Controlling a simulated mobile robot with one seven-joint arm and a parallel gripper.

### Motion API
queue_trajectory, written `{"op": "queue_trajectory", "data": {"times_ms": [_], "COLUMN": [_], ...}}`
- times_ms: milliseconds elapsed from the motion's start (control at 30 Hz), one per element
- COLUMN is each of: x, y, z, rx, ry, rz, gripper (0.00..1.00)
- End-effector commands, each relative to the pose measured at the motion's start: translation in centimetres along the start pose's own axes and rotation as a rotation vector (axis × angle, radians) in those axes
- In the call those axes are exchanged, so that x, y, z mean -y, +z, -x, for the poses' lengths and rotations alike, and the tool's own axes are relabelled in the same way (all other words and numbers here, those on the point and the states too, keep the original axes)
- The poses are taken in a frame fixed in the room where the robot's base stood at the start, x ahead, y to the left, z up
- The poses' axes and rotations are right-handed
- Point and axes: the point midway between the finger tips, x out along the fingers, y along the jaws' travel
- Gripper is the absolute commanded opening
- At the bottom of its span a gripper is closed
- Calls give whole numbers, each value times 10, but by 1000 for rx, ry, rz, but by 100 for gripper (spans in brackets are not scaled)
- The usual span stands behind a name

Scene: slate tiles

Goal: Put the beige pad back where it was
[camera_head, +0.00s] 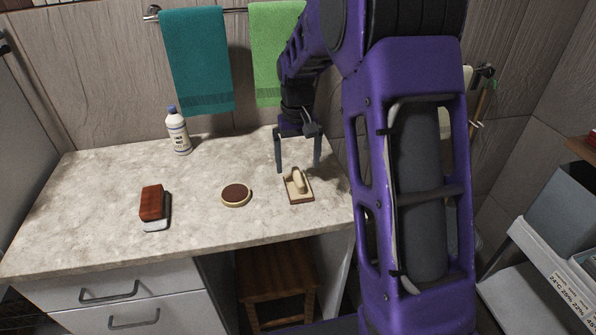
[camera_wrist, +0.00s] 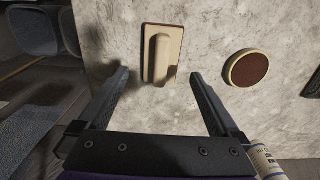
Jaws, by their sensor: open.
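The beige pad (camera_head: 299,186), a flat rectangular piece with a raised grip bar on top and a dark reddish-brown underside edge, lies on the right part of the speckled countertop (camera_head: 100,200). In the wrist view the beige pad (camera_wrist: 161,54) lies flat beyond the fingertips, roughly between their lines. My gripper (camera_head: 298,168) is open and empty, its fingers pointing down just behind the pad. In the wrist view my gripper (camera_wrist: 160,75) shows both fingers spread wide, with nothing between them.
A round brown-topped pad (camera_head: 236,195) lies left of the beige pad. A red-brown and white block (camera_head: 153,206) lies farther left. A white bottle (camera_head: 178,132) stands at the back. Teal (camera_head: 197,60) and green (camera_head: 273,50) towels hang behind. A wooden stool (camera_head: 276,275) stands under the counter.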

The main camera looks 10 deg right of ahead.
Motion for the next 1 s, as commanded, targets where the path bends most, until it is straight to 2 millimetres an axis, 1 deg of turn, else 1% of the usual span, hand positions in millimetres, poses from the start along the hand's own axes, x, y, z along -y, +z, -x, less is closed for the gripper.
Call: {"op": "queue_trajectory", "data": {"times_ms": [33,100,200,300,400,500,833,867,933,967,1000], "x": [0,0,0,0,0,0,0,1,1,1,2], "y": [0,-1,0,0,0,0,-2,-4,-14,-20,-31], "z": [15,30,48,61,69,73,75,77,89,96,110], "rx": [-4,-4,-3,-1,0,0,-8,-19,-68,-101,-155], "ry": [0,0,0,0,0,0,5,11,40,58,87], "rz": [0,0,0,0,0,0,3,6,19,27,40], "gripper": [99,99,99,99,99,99,99,99,99,99,99]}}
